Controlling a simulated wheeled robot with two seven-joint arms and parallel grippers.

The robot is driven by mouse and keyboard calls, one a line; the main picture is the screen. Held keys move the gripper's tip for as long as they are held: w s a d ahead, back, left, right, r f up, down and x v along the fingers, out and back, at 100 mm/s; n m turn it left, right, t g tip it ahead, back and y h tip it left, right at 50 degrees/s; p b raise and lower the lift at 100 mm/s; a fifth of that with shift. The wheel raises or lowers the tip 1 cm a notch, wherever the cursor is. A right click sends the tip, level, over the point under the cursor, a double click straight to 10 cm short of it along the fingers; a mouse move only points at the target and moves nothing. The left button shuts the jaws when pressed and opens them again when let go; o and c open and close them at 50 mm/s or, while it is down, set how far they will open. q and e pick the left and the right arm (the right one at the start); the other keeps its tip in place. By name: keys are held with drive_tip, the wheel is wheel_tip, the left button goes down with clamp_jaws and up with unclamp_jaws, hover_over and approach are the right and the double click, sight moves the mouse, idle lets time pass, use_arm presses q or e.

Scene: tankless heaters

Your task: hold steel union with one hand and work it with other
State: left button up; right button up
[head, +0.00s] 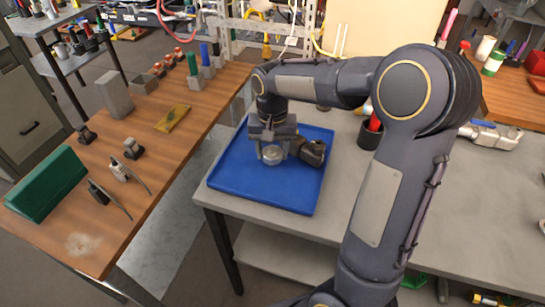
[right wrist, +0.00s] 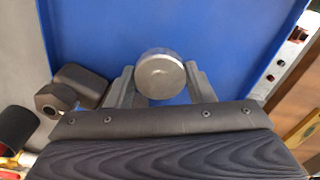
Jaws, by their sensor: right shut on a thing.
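The steel union (head: 272,155) is a short, round, silvery piece over the blue tray (head: 225,181) in the head view. My right gripper (head: 272,150) points down at it and is shut on it, with one finger on each side. In the right wrist view the union's round flat end (right wrist: 160,77) shows between the two fingers (right wrist: 158,88). I cannot tell whether the union touches the tray. A dark grey-brown fitting (head: 313,152) lies in the tray just right of the gripper; it also shows in the right wrist view (right wrist: 80,88). My left gripper is not in view.
The tray sits on a grey table (head: 460,200). A dark cup (head: 370,134) with a red-handled tool stands right of it. A wooden bench (head: 165,160) on the left holds a green box (head: 45,184), clamps and blocks. A gap separates bench and table.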

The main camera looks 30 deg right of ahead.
wheel_tip(320, 180, down, 3)
idle(0.3)
